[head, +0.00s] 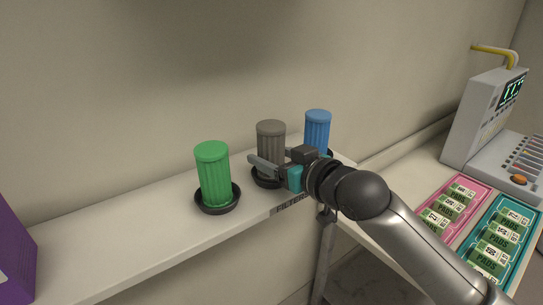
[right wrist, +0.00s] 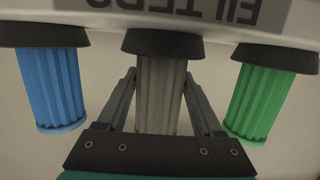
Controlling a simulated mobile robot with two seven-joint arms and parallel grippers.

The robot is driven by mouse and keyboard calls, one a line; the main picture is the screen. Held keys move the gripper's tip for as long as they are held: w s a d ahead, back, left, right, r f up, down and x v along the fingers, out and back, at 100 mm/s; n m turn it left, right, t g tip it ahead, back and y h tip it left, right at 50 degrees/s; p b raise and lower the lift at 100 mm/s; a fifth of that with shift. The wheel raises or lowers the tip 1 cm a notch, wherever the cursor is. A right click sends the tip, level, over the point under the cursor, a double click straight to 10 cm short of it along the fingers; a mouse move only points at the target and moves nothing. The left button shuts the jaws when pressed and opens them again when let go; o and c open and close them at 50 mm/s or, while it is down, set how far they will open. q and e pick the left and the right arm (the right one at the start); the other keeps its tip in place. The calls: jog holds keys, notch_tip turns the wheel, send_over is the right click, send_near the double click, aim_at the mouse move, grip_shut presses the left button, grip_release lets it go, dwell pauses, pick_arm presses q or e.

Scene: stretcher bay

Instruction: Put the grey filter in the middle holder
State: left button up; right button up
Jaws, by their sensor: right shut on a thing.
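The grey filter (head: 271,137) stands upright in the middle holder (head: 262,180), between the other two filters. My right gripper (head: 267,166) reaches in from the right and is shut on the grey filter low on its body. In the right wrist view the fingers (right wrist: 160,100) lie on both sides of the grey filter (right wrist: 160,85), whose end meets the black middle holder (right wrist: 163,42). Part of the holder is hidden behind the gripper in the head view. My left gripper is not in view.
A green filter (head: 213,175) stands in the left holder (head: 218,206). A blue filter (head: 317,132) stands at the right, its holder mostly hidden by my gripper. They share a white shelf (head: 120,242). A purple box (head: 14,255), pads trays (head: 455,207) and a monitor (head: 487,115) lie farther out.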

jog(key=shift+f, duration=0.2)
jog(key=o, duration=1.5)
jog(key=shift+f, duration=0.1)
jog(key=shift+r, duration=0.3)
jog(key=shift+s+d+r, duration=0.1)
jog(key=shift+s+d, duration=0.05)
jog(key=v, duration=1.1)
jog(key=shift+s+d+b, duration=0.15)
jog(key=shift+s+b, duration=0.1)
jog(key=shift+b, duration=0.15)
jog(key=shift+r, duration=0.1)
